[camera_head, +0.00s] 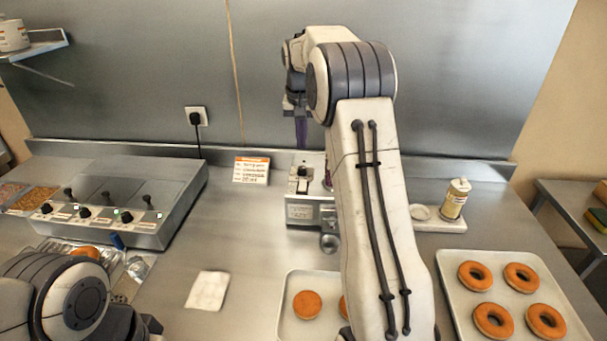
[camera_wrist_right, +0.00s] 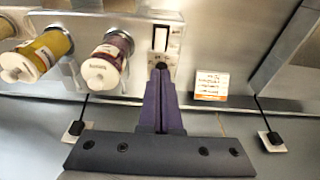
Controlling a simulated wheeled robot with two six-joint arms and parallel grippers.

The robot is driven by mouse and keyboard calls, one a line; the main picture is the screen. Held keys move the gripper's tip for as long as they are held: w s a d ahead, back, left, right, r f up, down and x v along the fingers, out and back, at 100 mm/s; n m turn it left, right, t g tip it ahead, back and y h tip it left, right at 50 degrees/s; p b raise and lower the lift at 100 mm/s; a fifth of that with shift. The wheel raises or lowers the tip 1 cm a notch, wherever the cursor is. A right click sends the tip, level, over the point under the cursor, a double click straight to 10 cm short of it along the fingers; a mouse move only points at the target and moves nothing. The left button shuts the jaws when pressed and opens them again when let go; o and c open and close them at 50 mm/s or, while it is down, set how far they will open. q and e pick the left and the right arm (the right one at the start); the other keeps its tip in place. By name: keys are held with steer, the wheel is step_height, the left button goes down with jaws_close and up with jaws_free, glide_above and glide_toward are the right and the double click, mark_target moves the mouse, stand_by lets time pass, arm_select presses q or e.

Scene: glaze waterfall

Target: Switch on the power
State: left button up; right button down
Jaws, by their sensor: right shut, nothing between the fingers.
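The power switch is a white rocker in a dark frame (camera_wrist_right: 160,38) on the light top panel of a steel machine (camera_head: 311,212). In the head view the machine stands mid-counter, partly behind my right arm, with the switch (camera_head: 302,172) on its top. My right gripper (camera_wrist_right: 160,68) is shut and empty, its purple fingers together. In the wrist view the fingertips appear just below the switch, over the panel; I cannot tell whether they touch it. In the head view the purple fingers (camera_head: 301,132) show above and behind the switch.
A label card (camera_head: 251,170) stands left of the machine. A control box with knobs (camera_head: 150,228) is at left. A doughnut tray (camera_head: 448,283) is front right.

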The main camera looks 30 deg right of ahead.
mark_target(303, 181)
steer(key=f+p, duration=0.1)
steer(key=f, duration=0.3)
steer(key=w+d+f+p, duration=0.1)
steer(key=f, duration=0.3)
steer(key=f+p, duration=0.1)
steer(key=f, duration=0.4)
steer(key=shift+w+d+p, duration=0.25)
steer(key=shift+w+p, duration=0.1)
